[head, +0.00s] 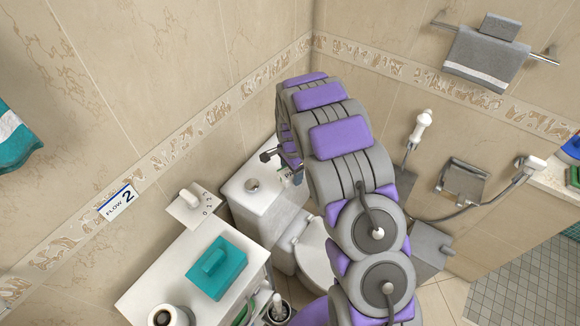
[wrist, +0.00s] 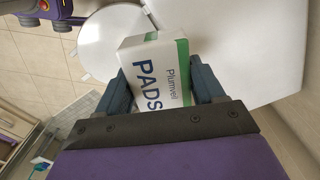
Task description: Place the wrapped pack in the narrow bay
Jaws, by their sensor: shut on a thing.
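The wrapped pack (wrist: 155,75) is a white and green package printed "Plumveil PADS". My gripper (wrist: 163,88) is shut on it, with one dark finger against each side, in the wrist view. In the wrist view the tank top (wrist: 245,35) lies behind the pack at the right. I cannot make out a narrow bay in either view.
A round toilet lid (wrist: 108,42) lies beyond the pack. A white cabinet (head: 150,283) holds a teal box (head: 217,266) and a roll (head: 169,316). A toilet brush (head: 277,308) stands beside it. A towel rail (head: 496,38) and hand shower (head: 420,128) are on the right wall.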

